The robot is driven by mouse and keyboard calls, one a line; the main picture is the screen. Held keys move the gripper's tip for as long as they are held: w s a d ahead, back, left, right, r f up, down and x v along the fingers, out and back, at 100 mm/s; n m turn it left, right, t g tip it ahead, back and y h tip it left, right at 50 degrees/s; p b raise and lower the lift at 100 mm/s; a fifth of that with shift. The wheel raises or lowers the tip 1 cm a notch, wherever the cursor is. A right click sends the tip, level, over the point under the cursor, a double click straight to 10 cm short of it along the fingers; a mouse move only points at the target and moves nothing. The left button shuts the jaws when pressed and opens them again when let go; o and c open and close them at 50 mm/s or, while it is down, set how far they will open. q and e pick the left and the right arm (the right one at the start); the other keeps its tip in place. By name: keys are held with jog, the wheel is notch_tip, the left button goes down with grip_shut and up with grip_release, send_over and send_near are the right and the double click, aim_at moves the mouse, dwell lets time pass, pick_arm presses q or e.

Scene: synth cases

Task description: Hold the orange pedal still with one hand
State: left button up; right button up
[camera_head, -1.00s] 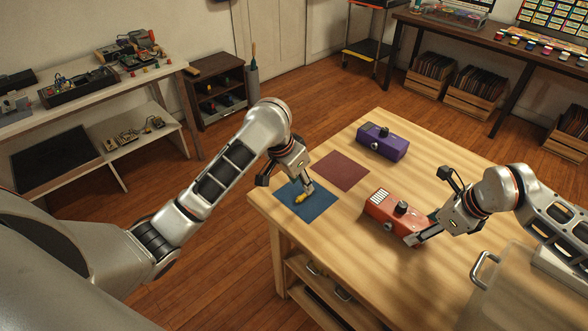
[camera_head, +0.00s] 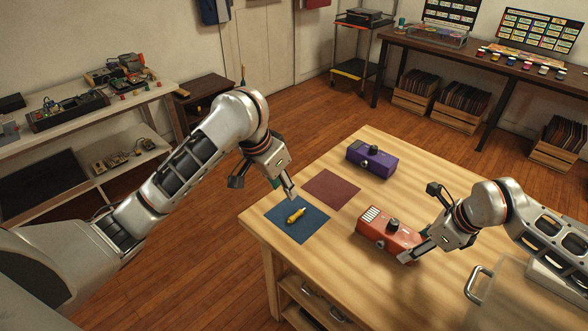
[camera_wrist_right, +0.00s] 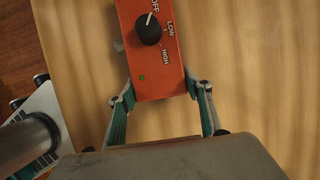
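The orange pedal (camera_head: 376,233) lies on the wooden table, with a black knob (camera_head: 393,225) and a white striped patch on top. In the right wrist view the pedal (camera_wrist_right: 173,75) shows the labels OFF, LOW and HIGH; the knob's white line points toward OFF. My right gripper (camera_wrist_right: 162,92) has one finger against each side of the pedal's near end. It shows at the pedal's right end in the head view (camera_head: 413,252). My left gripper (camera_head: 291,196) hangs just above the blue mat (camera_head: 312,231), near a small yellow object (camera_head: 294,217); its finger gap is unclear.
A purple pedal (camera_head: 381,165) stands at the table's back, beside a dark red mat (camera_head: 333,187). A pale box with a metal handle (camera_head: 474,281) is at the table's right. The table middle is clear. Side benches hold equipment.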

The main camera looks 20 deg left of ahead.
jog(key=o, duration=0.5)
jog(key=v, duration=1.2)
jog(key=shift+r, duration=0.1)
notch_tip(320, 180, up, 10)
jog(key=p, duration=0.6)
